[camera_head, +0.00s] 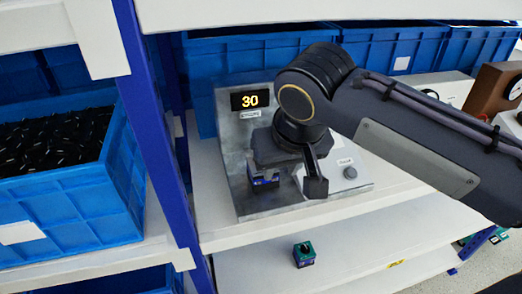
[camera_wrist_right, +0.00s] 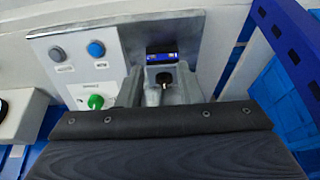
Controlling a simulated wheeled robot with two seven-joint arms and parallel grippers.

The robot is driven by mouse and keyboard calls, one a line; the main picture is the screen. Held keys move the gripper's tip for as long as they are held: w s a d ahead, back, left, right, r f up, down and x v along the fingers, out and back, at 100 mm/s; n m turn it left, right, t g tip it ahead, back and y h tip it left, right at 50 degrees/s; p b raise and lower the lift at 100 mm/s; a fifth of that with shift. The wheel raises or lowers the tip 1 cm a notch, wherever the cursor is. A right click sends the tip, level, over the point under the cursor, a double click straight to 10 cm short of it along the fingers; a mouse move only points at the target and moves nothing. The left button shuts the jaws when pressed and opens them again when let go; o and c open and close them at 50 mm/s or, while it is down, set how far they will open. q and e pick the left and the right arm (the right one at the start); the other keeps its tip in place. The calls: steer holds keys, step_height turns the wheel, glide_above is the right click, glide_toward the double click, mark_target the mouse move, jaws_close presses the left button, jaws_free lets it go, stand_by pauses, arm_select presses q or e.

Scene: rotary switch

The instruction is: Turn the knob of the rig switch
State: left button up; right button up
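The grey metal rig (camera_head: 232,130) stands on the shelf, with a lit display (camera_head: 250,100) reading 30. A small blue and black switch body (camera_head: 263,180) shows at the rig beside my right gripper (camera_head: 290,182). In the right wrist view the switch body (camera_wrist_right: 162,55) sits at the rig panel, and a small black knob (camera_wrist_right: 163,78) shows in front of it. My right gripper (camera_wrist_right: 160,92) is open, with a finger on each side of the knob and visible gaps between. The head view hides the knob behind my gripper and arm. My left gripper is out of view.
The rig panel also has a grey button (camera_wrist_right: 57,53), a blue button (camera_wrist_right: 96,49) and a green knob (camera_wrist_right: 95,102). A small green and black block (camera_head: 304,254) sits on the lower shelf. A blue post (camera_head: 155,130) stands left of the rig. Blue bins (camera_head: 400,55) line the back.

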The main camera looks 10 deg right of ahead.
steer(key=w+f, duration=0.1)
steer(key=w, duration=0.2)
steer(key=w+f+p, duration=0.1)
steer(key=w, duration=0.2)
steer(key=w+f+p, duration=0.1)
steer(key=w, duration=0.2)
steer(key=shift+w+a+f, duration=0.2)
steer(key=shift+w, duration=0.2)
steer(key=shift+w+f, duration=0.25)
steer(key=shift+f, duration=0.45)
steer(key=shift+c, duration=0.3)
jaws_close()
